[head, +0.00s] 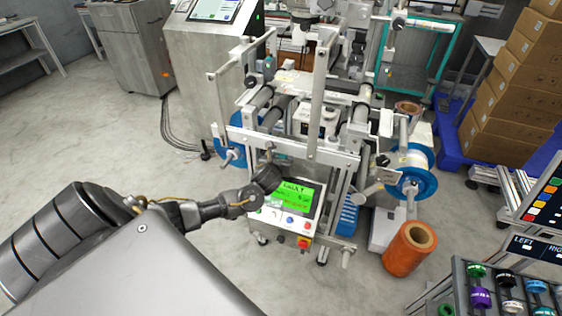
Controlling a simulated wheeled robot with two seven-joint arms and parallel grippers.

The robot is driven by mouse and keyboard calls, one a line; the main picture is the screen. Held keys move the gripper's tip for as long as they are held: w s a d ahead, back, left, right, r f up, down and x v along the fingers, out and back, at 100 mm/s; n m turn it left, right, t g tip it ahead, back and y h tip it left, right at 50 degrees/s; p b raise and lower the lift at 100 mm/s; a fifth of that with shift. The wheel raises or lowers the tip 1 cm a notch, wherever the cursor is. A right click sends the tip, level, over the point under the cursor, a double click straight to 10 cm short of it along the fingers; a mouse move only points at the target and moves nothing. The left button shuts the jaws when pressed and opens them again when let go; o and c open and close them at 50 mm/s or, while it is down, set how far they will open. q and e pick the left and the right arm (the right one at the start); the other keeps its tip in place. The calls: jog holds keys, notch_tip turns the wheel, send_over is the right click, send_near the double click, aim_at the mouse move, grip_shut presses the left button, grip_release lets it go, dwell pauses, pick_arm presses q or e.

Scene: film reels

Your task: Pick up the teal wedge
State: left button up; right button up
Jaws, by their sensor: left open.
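I cannot make out a teal wedge in the head view. My left gripper (265,179) is at the end of my arm, which comes in from the left. It is open, and I see nothing between its fingers, though they are small and dark here. It appears in front of the reel machine (312,158), at the upper left of its green-lit control panel (292,196). I cannot tell whether it touches the machine. My right gripper is out of view.
A rack (461,283) with several small coloured spools stands at the lower right. An orange roll (408,252) stands on the floor beside the machine. Stacked cardboard boxes (517,85) and a teal-framed cart (436,62) are behind. The floor at left is clear.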

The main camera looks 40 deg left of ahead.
pick_arm(q)
jog(key=c, duration=1)
jog(key=shift+c, duration=0.2)
jog(key=shift+r, duration=0.1)
